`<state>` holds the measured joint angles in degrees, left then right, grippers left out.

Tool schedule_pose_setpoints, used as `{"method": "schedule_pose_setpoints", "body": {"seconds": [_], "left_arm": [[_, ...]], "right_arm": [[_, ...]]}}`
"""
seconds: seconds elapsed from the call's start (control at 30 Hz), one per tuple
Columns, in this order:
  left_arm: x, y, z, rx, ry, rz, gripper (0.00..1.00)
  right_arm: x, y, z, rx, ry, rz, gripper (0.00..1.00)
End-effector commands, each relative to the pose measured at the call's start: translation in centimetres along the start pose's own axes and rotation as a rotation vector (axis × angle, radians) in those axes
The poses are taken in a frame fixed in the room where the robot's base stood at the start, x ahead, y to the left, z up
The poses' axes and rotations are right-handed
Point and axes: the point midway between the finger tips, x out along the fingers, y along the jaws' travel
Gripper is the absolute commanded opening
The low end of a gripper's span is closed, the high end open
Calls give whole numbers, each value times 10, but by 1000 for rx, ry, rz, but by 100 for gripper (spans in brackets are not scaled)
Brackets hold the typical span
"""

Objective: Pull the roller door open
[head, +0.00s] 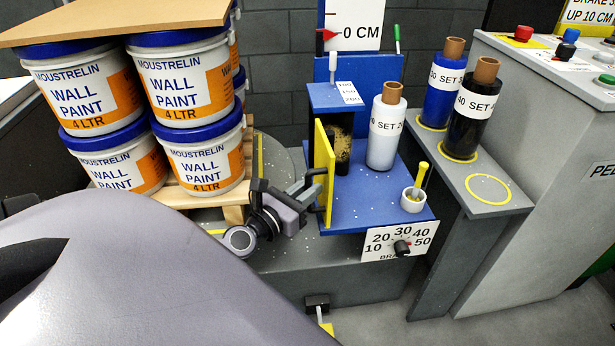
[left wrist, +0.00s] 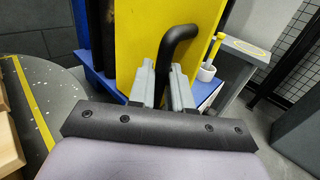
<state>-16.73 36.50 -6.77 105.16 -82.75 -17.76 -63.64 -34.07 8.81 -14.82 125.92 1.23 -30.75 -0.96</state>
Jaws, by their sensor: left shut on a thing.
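The roller door is a yellow upright panel (head: 325,160) at the left side of the blue film carriage (head: 350,208). It shows nearly edge-on in the head view and fills the middle of the left wrist view (left wrist: 150,32). Its bent black handle (left wrist: 178,45) stands out from its face. My left gripper (head: 312,193) is shut on this handle, with its grey fingers (left wrist: 160,82) on both sides of the bar. A dark, yellow-speckled roller (head: 343,150) stands just behind the door. How far the door stands open is hard to tell. My right gripper is not in view.
Stacked paint pails (head: 197,165) stand on a wooden pallet close left of my left gripper. A white film roll (head: 384,138) and a small white cup (head: 412,201) stand on the carriage. Blue and black rolls stand on a grey shelf (head: 500,206) at right.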

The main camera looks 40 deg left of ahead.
Motion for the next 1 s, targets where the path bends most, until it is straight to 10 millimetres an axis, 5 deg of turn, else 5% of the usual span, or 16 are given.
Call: {"method": "schedule_pose_setpoints", "body": {"seconds": [0.07, 0.1, 0.13, 0.57, 1.0], "left_arm": [[2, 8, 3, 3, -8, 19, 0], [2, 8, 3, 3, -8, 19, 29], [2, 8, 3, 3, -8, 19, 34], [-5, 4, 1, 2, -4, 9, 34], [-56, 4, 0, 4, -4, 11, 34]], "right_arm": [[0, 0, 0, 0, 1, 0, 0], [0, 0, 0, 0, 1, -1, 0], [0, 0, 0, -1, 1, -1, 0], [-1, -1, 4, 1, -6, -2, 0], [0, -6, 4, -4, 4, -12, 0]]}}
